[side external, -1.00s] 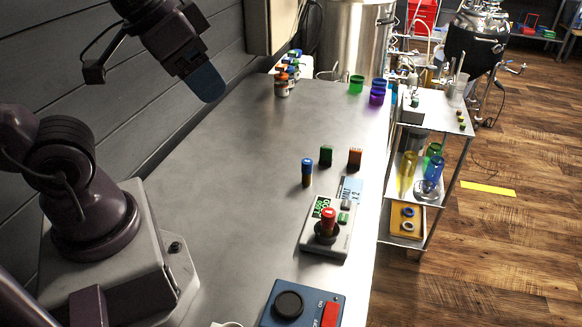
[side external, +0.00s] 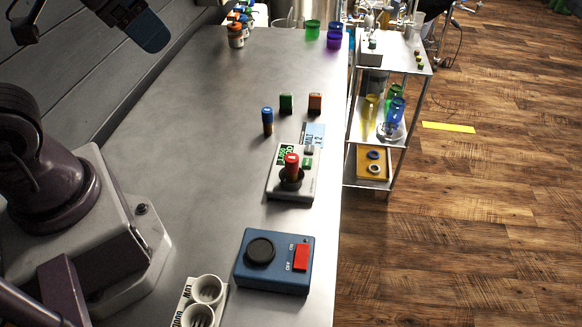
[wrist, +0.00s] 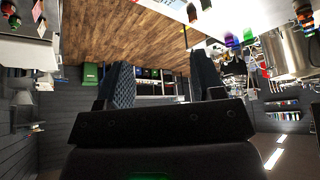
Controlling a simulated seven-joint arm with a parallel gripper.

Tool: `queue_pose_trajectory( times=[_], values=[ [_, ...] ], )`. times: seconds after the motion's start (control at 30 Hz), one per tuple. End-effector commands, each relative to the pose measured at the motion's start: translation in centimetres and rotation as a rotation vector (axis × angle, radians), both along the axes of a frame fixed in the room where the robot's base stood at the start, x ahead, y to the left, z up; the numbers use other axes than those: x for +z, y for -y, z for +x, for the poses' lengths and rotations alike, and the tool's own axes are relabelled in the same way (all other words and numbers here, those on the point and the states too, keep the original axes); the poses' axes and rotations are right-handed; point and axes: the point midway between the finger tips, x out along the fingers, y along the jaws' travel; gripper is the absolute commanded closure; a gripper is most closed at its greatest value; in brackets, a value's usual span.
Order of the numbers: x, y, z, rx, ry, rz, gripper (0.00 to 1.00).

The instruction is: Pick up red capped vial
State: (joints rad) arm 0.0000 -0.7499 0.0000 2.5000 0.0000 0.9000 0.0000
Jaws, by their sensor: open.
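The red capped vial (side external: 291,164) stands upright in a dark round holder on a light grey device (side external: 303,187) on the metal bench. My gripper (wrist: 163,82) shows as two dark, textured fingers set well apart in the wrist view, with nothing between them. In the side view, one bluish fingertip (side external: 150,33) shows high at the upper left, far from the vial and well above the bench. The other finger cannot be made out there.
A blue control box (side external: 273,275) and a white double-cup holder (side external: 189,300) are in front. The left bench middle (side external: 190,120) is clear.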

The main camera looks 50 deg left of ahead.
Motion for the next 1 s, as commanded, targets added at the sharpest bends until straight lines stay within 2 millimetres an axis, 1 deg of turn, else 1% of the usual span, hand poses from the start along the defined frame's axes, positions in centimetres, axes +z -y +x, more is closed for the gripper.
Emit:
queue_pose_trajectory(
  times=[0.3,0.33,0.53,0.63,0.77,0.83,1.0],
  values=[
    [0.0,0.0,0.0,0.000,0.000,0.000,0.39],
    [0.0,0.0,0.0,0.000,0.000,0.000,0.41],
    [0.0,0.0,0.0,0.000,0.000,0.000,0.41],
    [-0.1,0.5,0.0,-0.025,-0.007,0.001,0.41],
    [-2.3,2.2,0.6,-0.110,-0.118,0.001,0.41],
    [-3.8,3.3,1.1,-0.170,-0.201,0.017,0.41],
    [-7.9,5.2,2.4,-0.345,-0.424,0.160,0.41]
  ],
)
